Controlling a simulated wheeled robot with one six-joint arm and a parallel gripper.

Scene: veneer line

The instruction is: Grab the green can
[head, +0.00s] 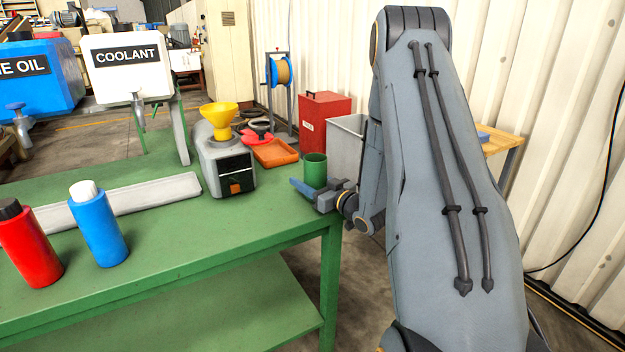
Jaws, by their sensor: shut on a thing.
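The green can (315,169) is a small open-topped cylinder at the right end of the green table (180,240). My gripper (318,188) is at the can's near side, with its jaws closed on it. The blue finger shows at the can's left and grey jaw parts at its lower right. The fingers hide the lower part of the can. I cannot tell whether its base touches the table.
A grey canister (222,160) with a yellow funnel (220,115) stands left of the can. An orange tray (276,153) lies behind. A blue bottle (98,228), a red bottle (28,245) and a grey bar (130,199) occupy the table's left. The front right tabletop is clear.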

